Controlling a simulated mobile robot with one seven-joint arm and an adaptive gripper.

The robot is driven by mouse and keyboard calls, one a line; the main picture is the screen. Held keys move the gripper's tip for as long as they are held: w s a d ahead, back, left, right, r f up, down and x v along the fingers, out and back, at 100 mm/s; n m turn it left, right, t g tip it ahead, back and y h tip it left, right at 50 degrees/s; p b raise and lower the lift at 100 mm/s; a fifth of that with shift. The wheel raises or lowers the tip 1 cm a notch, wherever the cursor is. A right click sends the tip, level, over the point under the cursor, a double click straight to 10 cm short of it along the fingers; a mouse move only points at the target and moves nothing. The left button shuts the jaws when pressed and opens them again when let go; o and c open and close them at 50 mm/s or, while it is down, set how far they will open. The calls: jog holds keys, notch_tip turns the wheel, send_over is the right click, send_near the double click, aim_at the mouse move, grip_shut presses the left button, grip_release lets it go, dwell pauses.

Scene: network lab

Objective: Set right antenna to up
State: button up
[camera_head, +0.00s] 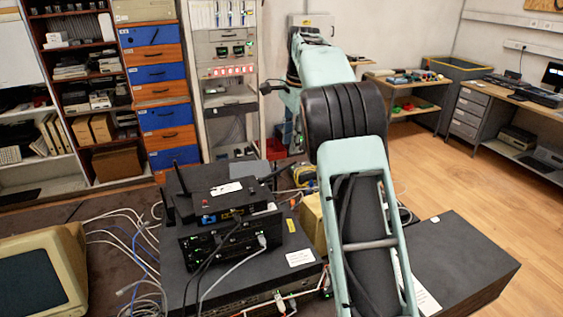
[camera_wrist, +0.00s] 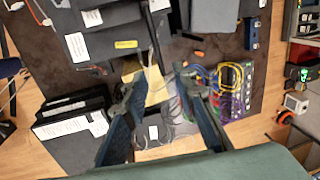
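The router (camera_head: 222,202) is a dark box on top of stacked black equipment. Its right antenna (camera_head: 277,172) is a thin black stick lying out to the right, nearly level. Its left antenna (camera_head: 180,178) stands close to upright, slightly tilted. In the wrist view the right antenna (camera_wrist: 154,40) runs down from the top, its end near the gap between the fingers. My gripper (camera_wrist: 161,72) is open, with a finger on each side of that gap. I cannot tell whether either finger touches the antenna. In the head view my arm hides the gripper.
A large black box (camera_head: 462,262) stands at the right. A beige monitor (camera_head: 78,262) and loose white cables (camera_head: 125,235) are at the left. Colored cables (camera_wrist: 232,75) and a yellow box (camera_wrist: 158,92) lie below the fingers. Wooden floor (camera_head: 480,190) is clear at the right.

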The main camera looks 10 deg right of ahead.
aim_at(288, 166)
jog(key=f, duration=0.3)
jog(key=w+f, duration=0.1)
jog(key=f, duration=0.6)
jog(key=shift+w+a, duration=0.2)
jog(key=shift+w, duration=0.15)
jog(key=shift+c, duration=0.4)
grip_shut()
